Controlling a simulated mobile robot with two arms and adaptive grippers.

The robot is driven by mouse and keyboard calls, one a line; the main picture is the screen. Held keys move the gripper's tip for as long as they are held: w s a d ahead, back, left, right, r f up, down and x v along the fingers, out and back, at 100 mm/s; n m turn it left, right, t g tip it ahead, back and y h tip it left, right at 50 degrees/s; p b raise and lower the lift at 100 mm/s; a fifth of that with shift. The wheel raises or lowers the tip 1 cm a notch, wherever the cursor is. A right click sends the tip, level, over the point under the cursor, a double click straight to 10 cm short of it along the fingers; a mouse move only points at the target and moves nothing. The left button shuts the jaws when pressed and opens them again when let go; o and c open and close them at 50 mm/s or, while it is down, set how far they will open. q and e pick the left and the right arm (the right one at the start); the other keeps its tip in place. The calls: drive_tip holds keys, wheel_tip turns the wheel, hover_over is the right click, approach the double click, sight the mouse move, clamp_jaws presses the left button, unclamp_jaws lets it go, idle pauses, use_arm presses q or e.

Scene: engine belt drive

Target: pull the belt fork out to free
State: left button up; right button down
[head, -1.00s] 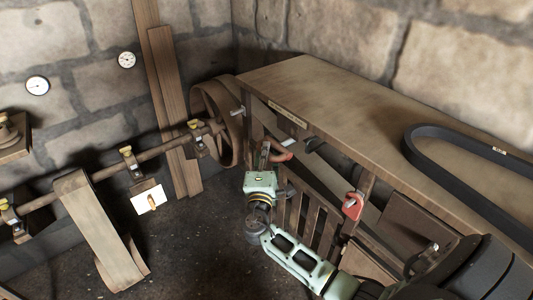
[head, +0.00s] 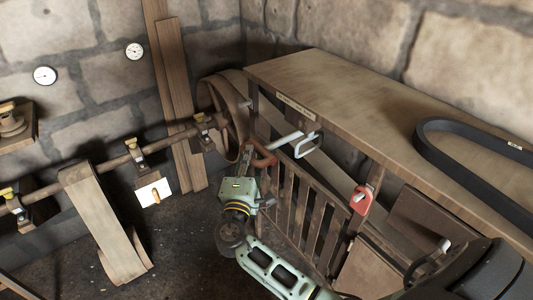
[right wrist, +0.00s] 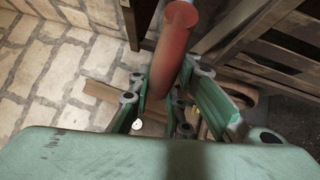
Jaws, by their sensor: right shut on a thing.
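My right gripper (head: 260,161) is shut on the red handle (right wrist: 172,48), which shows between its green-padded fingers in the right wrist view. In the head view the gripper covers much of the handle. A pale metal rod (head: 287,139) with a squared loop (head: 308,145), which looks like the belt fork, shows just right of the gripper, in front of the bench's side. The flat belt (head: 268,115) runs from the large wheel (head: 221,117) down behind the slatted guard. I cannot tell whether the loop is clear of the belt. My left gripper is not in view.
The wooden bench (head: 345,95) stands close behind the gripper, with a black belt (head: 440,130) on top. A slatted guard (head: 305,205) and a red tag or lock (head: 361,199) are on its side. A shaft (head: 105,165) runs along the left wall. Floor between is open.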

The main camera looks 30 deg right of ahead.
drive_tip(key=shift+a+f, duration=0.15)
drive_tip(key=shift+a, duration=0.55)
drive_tip(key=c, duration=1.6)
unclamp_jaws()
drive_tip(key=shift+a, duration=0.2)
drive_tip(key=shift+c, duration=0.2)
drive_tip(key=shift+d, duration=0.1)
drive_tip(key=v, duration=1.2)
